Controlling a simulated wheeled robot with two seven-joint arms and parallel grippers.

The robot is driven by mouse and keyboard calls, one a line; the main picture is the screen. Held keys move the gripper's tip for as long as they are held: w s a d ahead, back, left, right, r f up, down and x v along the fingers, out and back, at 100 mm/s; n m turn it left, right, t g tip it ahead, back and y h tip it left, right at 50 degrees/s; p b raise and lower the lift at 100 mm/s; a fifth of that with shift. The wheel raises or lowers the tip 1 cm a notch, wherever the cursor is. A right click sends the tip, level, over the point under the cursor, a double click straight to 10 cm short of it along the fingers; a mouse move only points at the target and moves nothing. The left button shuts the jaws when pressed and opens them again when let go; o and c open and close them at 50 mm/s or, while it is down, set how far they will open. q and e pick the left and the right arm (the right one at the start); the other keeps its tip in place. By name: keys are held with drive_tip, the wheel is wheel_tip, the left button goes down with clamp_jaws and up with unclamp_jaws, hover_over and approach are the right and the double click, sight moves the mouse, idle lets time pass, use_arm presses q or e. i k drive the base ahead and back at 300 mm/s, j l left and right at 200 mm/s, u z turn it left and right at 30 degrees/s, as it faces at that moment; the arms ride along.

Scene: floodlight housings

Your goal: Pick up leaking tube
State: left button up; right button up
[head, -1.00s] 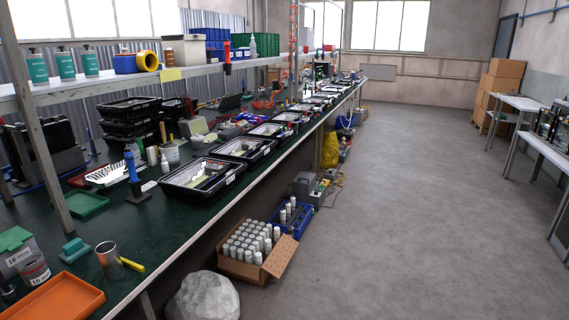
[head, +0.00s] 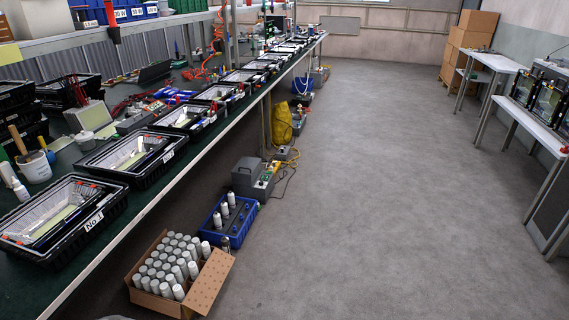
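Several pale grey-white tubes stand upright in an open cardboard box (head: 207,283) on the floor under the bench. A few more white tubes (head: 224,210) stand in a blue crate (head: 238,236) just behind the box. One darker tube (head: 226,244) shows between the box and the crate; I cannot tell what it rests on. No leak can be made out on any tube at this distance. Neither of my grippers is in view.
A long bench (head: 150,208) runs along the left with black trays (head: 128,155) holding floodlight housings. A grey machine (head: 252,178) with cables and a yellow bag (head: 282,124) are farther along under it. White tables (head: 497,61) stand at right. The grey floor (head: 390,200) between is clear.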

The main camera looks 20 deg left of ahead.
sight(226, 245)
drive_tip(key=i+u, duration=0.1)
drive_tip(key=i, duration=0.6)
drive_tip(key=i+u, duration=0.1)
drive_tip(key=i, duration=0.6)
drive_tip(key=i+l+u, duration=0.1)
drive_tip(key=i, duration=0.65)
